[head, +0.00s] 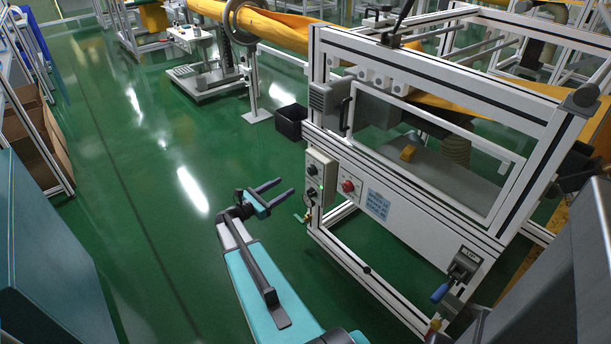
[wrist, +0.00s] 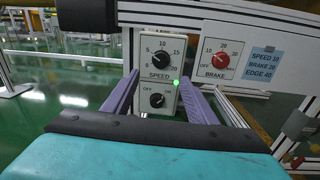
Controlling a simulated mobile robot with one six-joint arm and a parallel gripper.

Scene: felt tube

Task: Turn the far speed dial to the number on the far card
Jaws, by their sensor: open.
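The speed dial (wrist: 161,60) is a black knob on a pale control box (head: 320,178), with numbers from 0 to 20 around it. Its pointer is too small to read for certain. The dial also shows in the head view (head: 312,170). The blue card (wrist: 264,64) right of the box reads SPEED 10, BRAKE 20, EDGE 40; it also shows in the head view (head: 378,204). My gripper (head: 287,186) is open and empty, left of the box and apart from it. In the wrist view its fingers (wrist: 160,84) frame the box's lower part, below the speed dial.
A second black knob (wrist: 157,100) marked OFF sits below the speed dial, with a lit green lamp (wrist: 176,82) between. A red brake dial (wrist: 220,60) is to the right. A black bin (head: 290,122) stands behind. Green floor left of my arm is clear.

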